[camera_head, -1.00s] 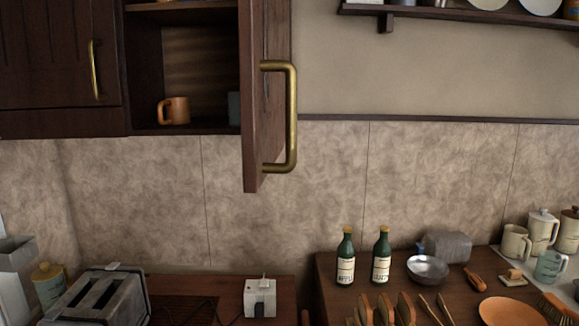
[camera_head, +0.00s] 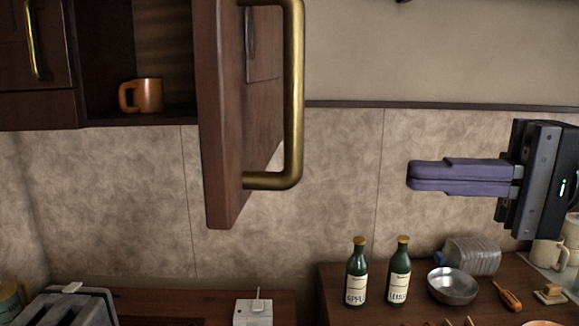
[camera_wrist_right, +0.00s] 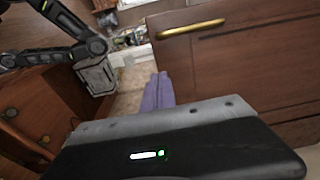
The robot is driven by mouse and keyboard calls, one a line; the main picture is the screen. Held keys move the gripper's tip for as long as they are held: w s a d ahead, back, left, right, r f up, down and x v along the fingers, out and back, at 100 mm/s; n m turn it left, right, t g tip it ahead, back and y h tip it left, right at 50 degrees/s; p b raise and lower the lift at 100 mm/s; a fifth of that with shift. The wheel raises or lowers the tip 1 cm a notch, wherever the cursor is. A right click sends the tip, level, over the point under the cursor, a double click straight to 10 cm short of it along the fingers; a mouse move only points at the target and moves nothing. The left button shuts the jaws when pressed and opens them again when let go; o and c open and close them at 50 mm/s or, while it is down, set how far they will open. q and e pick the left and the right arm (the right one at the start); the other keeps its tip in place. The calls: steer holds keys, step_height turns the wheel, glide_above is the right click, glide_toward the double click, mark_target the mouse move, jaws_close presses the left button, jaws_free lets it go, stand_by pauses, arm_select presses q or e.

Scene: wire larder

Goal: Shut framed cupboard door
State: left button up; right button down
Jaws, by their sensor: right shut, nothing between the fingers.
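The framed cupboard door (camera_head: 222,120) stands open in the head view, swung out toward me nearly edge-on, with a long brass handle (camera_head: 293,95) on its outer face. The open cupboard (camera_head: 105,65) is to its left. My right gripper (camera_head: 412,175) is to the right of the door, with its purple fingers together, pointing left toward the door, empty and apart from the handle. In the right wrist view the fingers (camera_wrist_right: 158,92) show beside a wooden door panel (camera_wrist_right: 240,65) with a brass handle (camera_wrist_right: 192,29). My left gripper is not clearly in view.
An orange mug (camera_head: 147,95) stands inside the cupboard. Below are two green bottles (camera_head: 357,272), a metal bowl (camera_head: 452,285) and a glass jar (camera_head: 474,256) on the counter. A toaster (camera_head: 70,308) is at lower left. The wall between door and gripper is clear.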

mark_target(288, 173)
steer(key=shift+a, duration=0.1)
steer(key=a+p, duration=0.1)
steer(key=a, duration=0.3)
steer(key=w+a, duration=0.1)
steer(key=a, duration=0.4)
steer(key=w+a+p, duration=0.1)
steer(key=a, duration=0.4)
steer(key=shift+f+p, duration=0.1)
steer(key=shift+p, duration=0.2)
